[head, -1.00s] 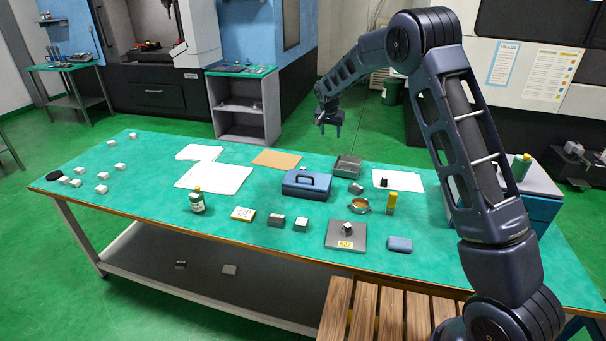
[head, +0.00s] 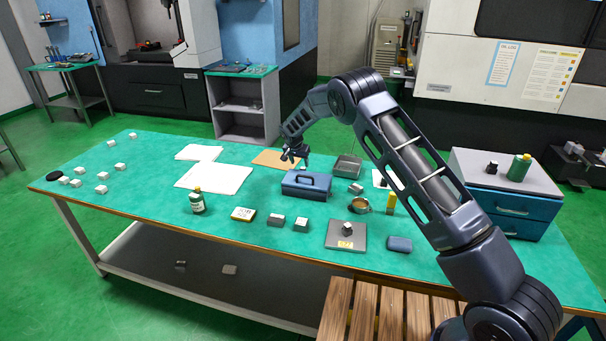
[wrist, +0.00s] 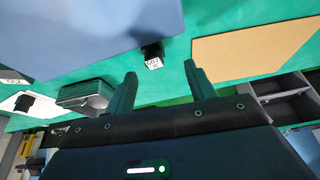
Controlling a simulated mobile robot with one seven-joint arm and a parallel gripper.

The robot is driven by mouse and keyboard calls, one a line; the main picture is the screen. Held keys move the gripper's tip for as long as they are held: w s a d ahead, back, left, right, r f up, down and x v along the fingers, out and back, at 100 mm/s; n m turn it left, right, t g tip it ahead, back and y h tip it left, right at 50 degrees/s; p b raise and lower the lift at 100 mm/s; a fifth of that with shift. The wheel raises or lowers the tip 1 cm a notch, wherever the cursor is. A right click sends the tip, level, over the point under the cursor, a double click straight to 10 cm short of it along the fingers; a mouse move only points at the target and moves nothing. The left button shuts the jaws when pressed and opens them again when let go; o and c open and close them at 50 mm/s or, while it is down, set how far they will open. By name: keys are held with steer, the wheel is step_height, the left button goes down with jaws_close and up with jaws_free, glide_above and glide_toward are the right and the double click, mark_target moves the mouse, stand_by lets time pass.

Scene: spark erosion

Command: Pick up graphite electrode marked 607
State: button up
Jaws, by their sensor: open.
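A small dark block with a white label (wrist: 153,57), whose digits seem to read 607, stands on the green bench beside the blue toolbox in the wrist view. In the head view I cannot make it out behind the toolbox (head: 306,187). My gripper (wrist: 161,72) is open and empty. The block shows between its fingertips in the wrist picture, beyond them and apart from them. In the head view my gripper (head: 296,156) hangs above the bench just behind the toolbox.
The toolbox (wrist: 90,30) stands close beside the block. A brown sheet (wrist: 255,52) lies on the other side, with bare green bench between. A grey metal tray (wrist: 88,95) is nearby. Another dark block (wrist: 22,103) is on white paper. A bottle (head: 197,203) stands at the bench front.

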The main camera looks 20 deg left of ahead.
mark_target(303, 168)
steer(key=shift+d+x, duration=0.2)
steer(key=shift+x, duration=1.4)
steer(key=shift+d+x, duration=0.2)
steer(key=shift+x, duration=1.4)
steer(key=c, duration=1.1)
